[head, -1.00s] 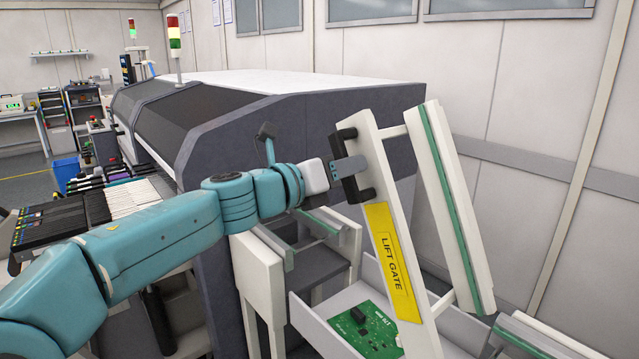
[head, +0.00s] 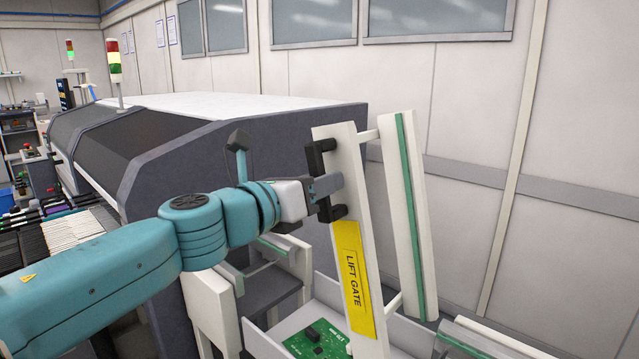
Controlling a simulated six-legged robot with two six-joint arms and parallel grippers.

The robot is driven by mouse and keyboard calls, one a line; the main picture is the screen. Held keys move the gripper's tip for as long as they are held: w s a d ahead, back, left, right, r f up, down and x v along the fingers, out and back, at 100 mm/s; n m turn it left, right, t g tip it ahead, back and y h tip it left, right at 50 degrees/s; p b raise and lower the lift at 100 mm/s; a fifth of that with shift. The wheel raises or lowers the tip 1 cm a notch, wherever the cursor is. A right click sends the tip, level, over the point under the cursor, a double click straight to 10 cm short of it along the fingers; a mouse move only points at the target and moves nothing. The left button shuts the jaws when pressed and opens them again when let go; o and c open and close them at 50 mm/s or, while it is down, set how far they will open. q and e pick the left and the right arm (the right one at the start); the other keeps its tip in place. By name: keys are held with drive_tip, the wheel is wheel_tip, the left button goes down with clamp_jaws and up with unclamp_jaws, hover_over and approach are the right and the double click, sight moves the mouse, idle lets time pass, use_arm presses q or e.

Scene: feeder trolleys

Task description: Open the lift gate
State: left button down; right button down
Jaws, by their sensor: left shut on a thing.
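The lift gate (head: 371,262) is a white frame with a yellow "LIFT GATE" label and a green-edged rail (head: 411,215) on its far side. It stands raised, nearly upright and tilted slightly. A black handle (head: 321,150) is fixed to its near face. My left gripper (head: 327,186) is shut on the handle's grip, coming from the left. The fingers partly hide the handle's middle. My right gripper is not in view.
A green circuit board (head: 318,341) lies in a white tray (head: 272,345) below the gate. A white-legged conveyor section (head: 211,300) stands left of it, and another conveyor end (head: 490,340) lies right. A large grey machine (head: 240,140) stands behind my arm.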

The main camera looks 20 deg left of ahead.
use_arm(q)
drive_tip(key=c, duration=0.9)
unclamp_jaws()
drive_tip(key=v, duration=1.6)
drive_tip(key=shift+s+a+f, duration=0.1)
